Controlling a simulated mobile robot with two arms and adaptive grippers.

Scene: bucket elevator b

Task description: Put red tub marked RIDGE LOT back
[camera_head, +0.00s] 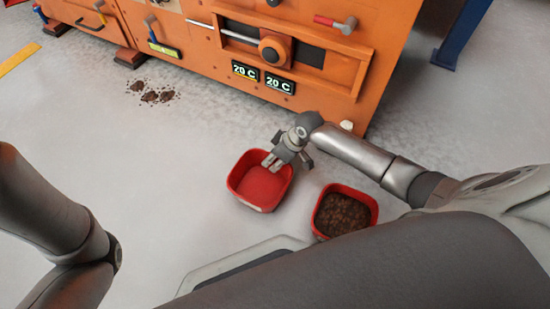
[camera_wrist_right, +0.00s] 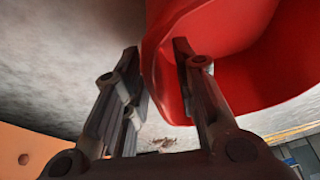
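Two red tubs stand on the floor, and no lettering is readable on either, so I cannot tell which is marked RIDGE LOT. One red tub (camera_head: 253,203) looks empty; the other red tub (camera_head: 372,205) holds brown granular stuff. My right gripper (camera_head: 288,163) is over the far right rim of the empty tub. In the right wrist view my right gripper (camera_wrist_right: 160,70) is open, one finger outside and one in front of the red inner side of the tub (camera_wrist_right: 215,25). My left gripper is out of view; only its arm shows.
An orange machine (camera_head: 190,50) with levers and two 20 C displays (camera_head: 279,83) stands behind the tubs. Brown crumbs (camera_head: 155,96) lie on the floor in front of it. A blue post (camera_head: 458,38) stands at the back right.

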